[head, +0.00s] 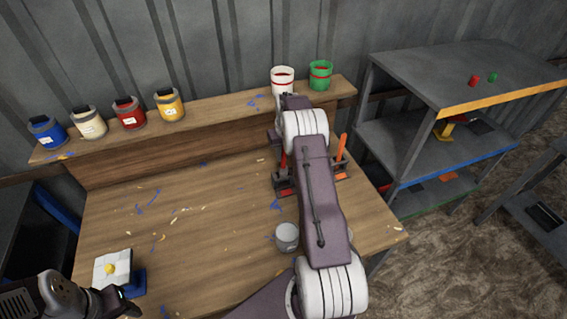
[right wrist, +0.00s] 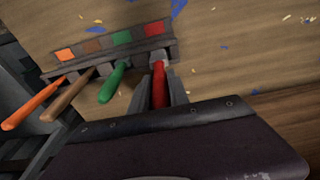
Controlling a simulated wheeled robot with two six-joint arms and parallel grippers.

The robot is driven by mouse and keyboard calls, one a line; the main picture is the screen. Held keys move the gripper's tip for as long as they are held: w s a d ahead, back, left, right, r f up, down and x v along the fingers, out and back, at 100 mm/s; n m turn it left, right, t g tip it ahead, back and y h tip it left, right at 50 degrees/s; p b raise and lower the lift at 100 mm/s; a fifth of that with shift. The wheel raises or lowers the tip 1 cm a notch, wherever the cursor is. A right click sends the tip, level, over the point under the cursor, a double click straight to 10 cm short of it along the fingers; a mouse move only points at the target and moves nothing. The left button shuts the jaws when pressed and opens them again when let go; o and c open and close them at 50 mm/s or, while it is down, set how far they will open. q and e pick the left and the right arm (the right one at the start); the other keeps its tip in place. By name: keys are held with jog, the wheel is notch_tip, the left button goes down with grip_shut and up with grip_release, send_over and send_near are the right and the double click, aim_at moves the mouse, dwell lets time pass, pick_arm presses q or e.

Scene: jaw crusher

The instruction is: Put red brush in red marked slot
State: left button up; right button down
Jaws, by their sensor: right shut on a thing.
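My right gripper (right wrist: 158,92) is shut on the red brush (right wrist: 160,86), gripping it by its handle. The brush's metal end is at the rack's edge, in line with the red mark (right wrist: 154,28); I cannot tell whether it sits inside the slot. The dark brush rack (right wrist: 110,62) has orange, brown, green and red marks. The orange brush (right wrist: 45,103), brown brush (right wrist: 72,101) and green brush (right wrist: 114,83) stand in it. In the head view my right arm hides much of the rack (head: 285,190). My left gripper (head: 122,301) is at the lower left, its jaws unclear.
A grey metal can (head: 287,237) stands on the wooden table (head: 190,235) near my right arm. Paint cans, including a blue one (head: 47,132), and two buckets, white (head: 283,82) and green (head: 320,75), line the back ledge. Shelves (head: 440,150) stand right.

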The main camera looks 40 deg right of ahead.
aim_at(283, 168)
jog(key=shift+a+f, duration=0.15)
jog(key=shift+f, duration=0.1)
notch_tip(283, 168, down, 2)
jog(key=shift+s+a+f+p, duration=0.1)
jog(key=shift+f+p, duration=0.15)
jog(key=shift+p, duration=0.2)
jog(key=shift+d+f, duration=0.2)
jog(key=shift+f, duration=0.3)
jog(key=c, duration=1.3)
grip_release()
